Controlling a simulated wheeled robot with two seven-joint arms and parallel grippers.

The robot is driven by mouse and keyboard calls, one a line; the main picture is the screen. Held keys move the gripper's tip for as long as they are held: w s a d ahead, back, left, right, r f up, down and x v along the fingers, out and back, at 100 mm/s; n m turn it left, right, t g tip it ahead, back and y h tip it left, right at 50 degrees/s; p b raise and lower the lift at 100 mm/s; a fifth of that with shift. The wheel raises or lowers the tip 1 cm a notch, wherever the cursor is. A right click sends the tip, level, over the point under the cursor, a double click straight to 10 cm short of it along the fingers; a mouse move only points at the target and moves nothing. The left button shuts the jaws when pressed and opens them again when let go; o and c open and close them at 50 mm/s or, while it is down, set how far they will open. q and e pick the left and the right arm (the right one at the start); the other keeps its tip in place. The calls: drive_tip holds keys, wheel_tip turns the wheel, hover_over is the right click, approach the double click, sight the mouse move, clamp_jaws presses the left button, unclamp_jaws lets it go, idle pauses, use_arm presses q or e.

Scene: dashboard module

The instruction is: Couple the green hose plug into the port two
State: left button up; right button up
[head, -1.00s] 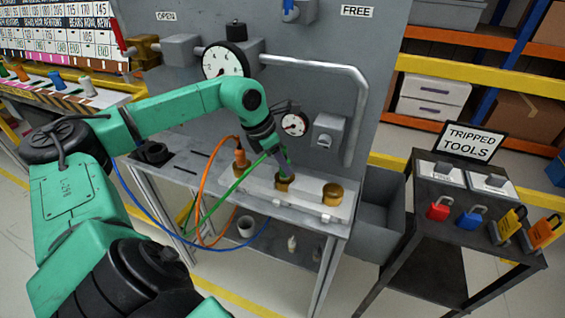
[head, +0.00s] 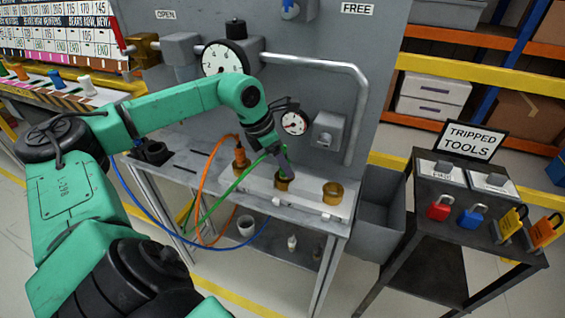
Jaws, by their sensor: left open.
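My left gripper (head: 285,170) is above the middle brass port (head: 283,184) on the pale manifold block, pointing down, with its jaws open. The green hose (head: 228,190) rises from below the bench and ends at the fingers. The green plug itself is mostly hidden by the gripper, so I cannot tell how it sits at the port. An orange plug (head: 240,162) stands at the left port with its orange hose looping down. The right brass port (head: 333,193) is open and empty. My right gripper is not in view.
A grey panel with gauges (head: 294,123) and a bent pipe (head: 358,100) stands right behind the ports. A blue hose (head: 150,214) hangs at the bench's left. A dark cart (head: 440,250) with padlocks stands at the right, beside a grey bin (head: 375,215).

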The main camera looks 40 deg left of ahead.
use_arm(q)
drive_tip(key=b+v, duration=0.1)
drive_tip(key=v, duration=1.3)
